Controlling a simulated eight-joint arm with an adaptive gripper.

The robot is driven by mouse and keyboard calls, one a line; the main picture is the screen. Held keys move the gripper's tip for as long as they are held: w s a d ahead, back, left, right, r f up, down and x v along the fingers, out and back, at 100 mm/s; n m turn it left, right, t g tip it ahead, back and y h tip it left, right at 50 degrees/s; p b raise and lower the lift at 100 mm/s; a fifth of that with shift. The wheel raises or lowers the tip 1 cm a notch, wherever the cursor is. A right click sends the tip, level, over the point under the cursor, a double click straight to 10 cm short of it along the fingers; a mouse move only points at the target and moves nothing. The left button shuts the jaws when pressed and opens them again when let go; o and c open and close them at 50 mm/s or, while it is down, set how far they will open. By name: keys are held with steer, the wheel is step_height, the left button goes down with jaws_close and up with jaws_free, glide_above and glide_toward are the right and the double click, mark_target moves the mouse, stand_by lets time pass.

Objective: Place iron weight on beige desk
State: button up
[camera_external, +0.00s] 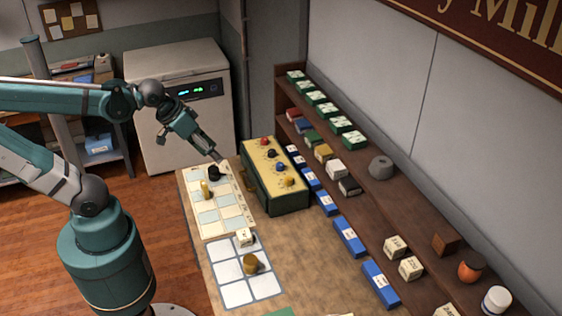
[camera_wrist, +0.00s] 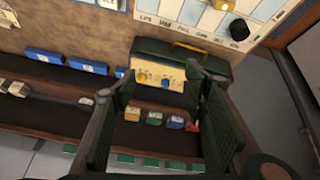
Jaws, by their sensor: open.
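A small black weight (camera_external: 213,172) stands on the pale chart board at the far end of the beige desk (camera_external: 300,262). It also shows at the upper right of the wrist view (camera_wrist: 239,30). A grey faceted weight-like piece (camera_external: 381,168) sits on the brown shelf; I cannot tell for certain which of these two is the iron weight. My gripper (camera_external: 222,158) is open and empty, above the far end of the desk near the black weight. In the wrist view its open fingers (camera_wrist: 150,85) frame the control box and shelf.
A green-and-cream box with coloured knobs (camera_external: 275,167) stands beside the chart. A brass piece (camera_external: 205,189), a white cube (camera_external: 244,237) and a brown cylinder (camera_external: 251,264) stand on the boards. Blue boxes (camera_external: 348,236) line the shelf's foot. The desk's near middle is mostly clear.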

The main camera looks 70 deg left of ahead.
steer(key=shift+s+d+r+m+t, duration=0.3)
steer(key=shift+s+d+m, duration=0.1)
steer(key=shift+d+m, duration=0.35)
steer(key=shift+s+d+r+m+t, duration=0.2)
steer(key=shift+s+d+r+m, duration=0.15)
steer(key=shift+d+m, duration=0.35)
